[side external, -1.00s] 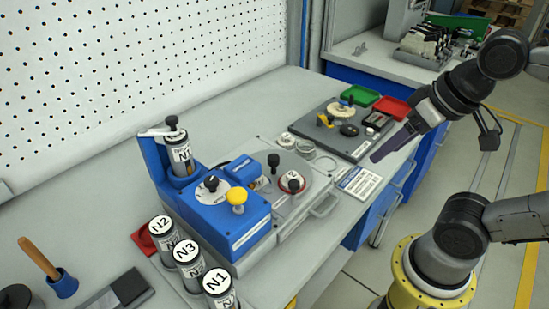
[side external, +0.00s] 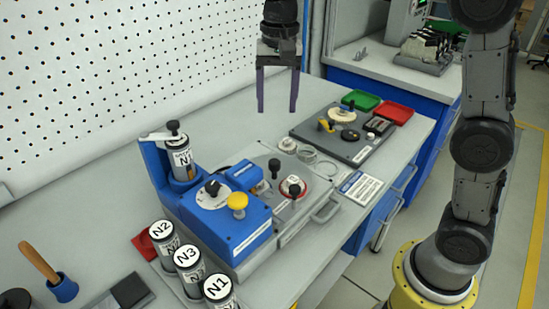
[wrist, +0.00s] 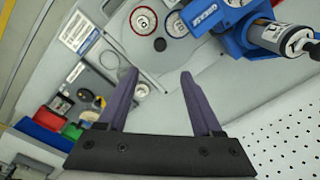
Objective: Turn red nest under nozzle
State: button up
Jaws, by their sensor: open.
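The red-rimmed nest (side external: 304,191), with a white label, sits on the grey turntable plate of the fixture, beside a black knob (side external: 274,166). The nest also shows at the top of the wrist view (wrist: 144,20), with a second round nest (wrist: 177,24) to its right. The blue grease unit (side external: 233,228) stands left of the plate in the side view; I cannot make out its nozzle clearly. My gripper (side external: 277,106) is open and empty, pointing down above and behind the plate. Its two dark purple fingers (wrist: 159,73) are well apart in the wrist view, touching nothing.
An N1 cartridge (side external: 182,160) stands in the blue holder; cartridges N2 (side external: 163,238), N3 (side external: 189,262) and N1 (side external: 219,290) stand in front. A dark parts board (side external: 343,152) and green (side external: 361,99) and red (side external: 394,112) trays lie right.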

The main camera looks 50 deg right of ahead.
aim_at(275, 161)
notch_tip(275, 161, down, 15)
jog(key=shift+w+a+f, duration=0.15)
jog(key=shift+f, duration=0.05)
dwell(0.4)
jog(key=shift+c, duration=0.2)
grip_shut()
jog(key=shift+r, duration=0.1)
dwell(1.1)
